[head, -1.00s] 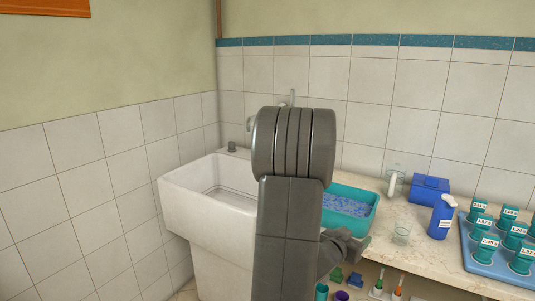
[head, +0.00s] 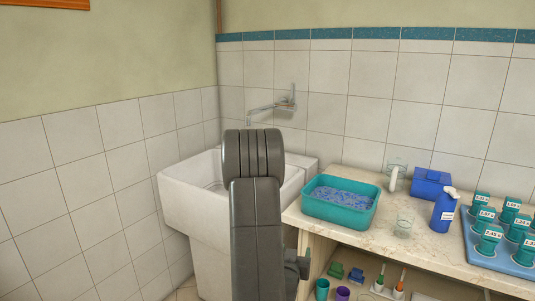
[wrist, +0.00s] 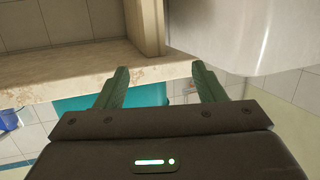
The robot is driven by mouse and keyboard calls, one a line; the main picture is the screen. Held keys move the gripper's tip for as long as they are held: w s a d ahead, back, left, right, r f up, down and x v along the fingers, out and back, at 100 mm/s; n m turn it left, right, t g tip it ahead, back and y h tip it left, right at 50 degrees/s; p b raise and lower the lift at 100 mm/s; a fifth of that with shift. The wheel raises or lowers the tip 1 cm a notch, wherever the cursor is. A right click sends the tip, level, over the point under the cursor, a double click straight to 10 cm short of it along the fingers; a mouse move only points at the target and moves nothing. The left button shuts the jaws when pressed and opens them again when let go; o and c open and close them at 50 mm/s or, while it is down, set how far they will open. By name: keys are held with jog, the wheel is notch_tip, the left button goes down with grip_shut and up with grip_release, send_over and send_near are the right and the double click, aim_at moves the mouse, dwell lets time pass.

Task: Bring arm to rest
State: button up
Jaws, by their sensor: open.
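My gripper (wrist: 160,88) shows in the wrist view with its two green fingers spread apart and nothing between them. In the head view my grey arm stands upright in front of the sink, and the gripper itself is hidden behind it or out of sight. In the wrist view the counter edge (wrist: 60,85) and a teal tub (wrist: 145,93) lie beyond the fingers. The white sink (wrist: 235,30) fills the upper right there.
In the head view the sink (head: 190,200) is left of the counter (head: 370,237). Small items sit on the shelf below.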

jog(key=s+a+f+n+y, duration=0.1)
jog(key=a+f+n+y, duration=0.1)
jog(key=a, duration=0.5)
notch_tip(320, 180, down, 2)
jog(key=shift+a+f+t+y+b, duration=0.1)
jog(key=shift+a+t+y+b, duration=0.3)
jog(key=shift+y, duration=0.5)
jog(key=shift+s, duration=0.1)
